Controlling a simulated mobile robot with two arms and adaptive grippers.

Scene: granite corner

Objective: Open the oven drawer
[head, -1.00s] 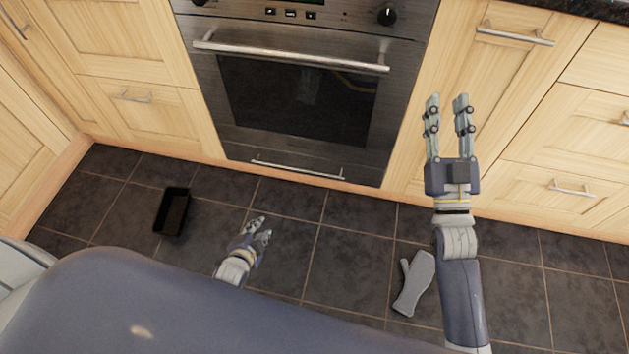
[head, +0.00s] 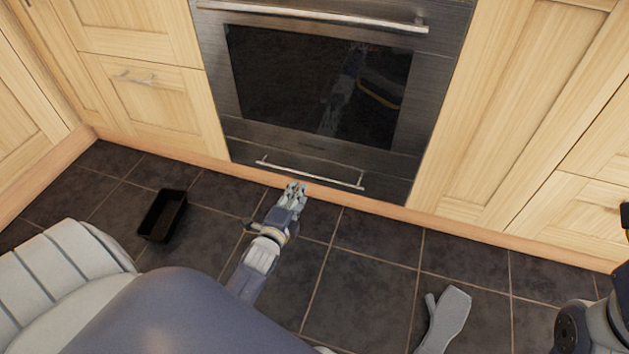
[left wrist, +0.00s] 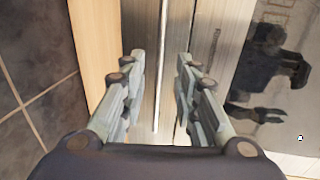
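The oven drawer (head: 385,172) is the low steel panel under the dark oven door and looks closed. Its thin bar handle (head: 325,176) runs across it. My left gripper (head: 297,187) is just in front of the handle, near its middle. In the left wrist view, the left gripper (left wrist: 160,92) has its fingers apart, with the handle bar (left wrist: 159,60) between them in the picture. I cannot see contact. My right gripper is not in view; only part of the right arm shows at the right edge.
The oven door (head: 310,85) with its larger handle (head: 320,17) is above the drawer. A black tray (head: 163,216) and a grey oven mitt (head: 446,320) lie on the tiled floor. Wooden cabinets flank the oven. Floor before the drawer is otherwise clear.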

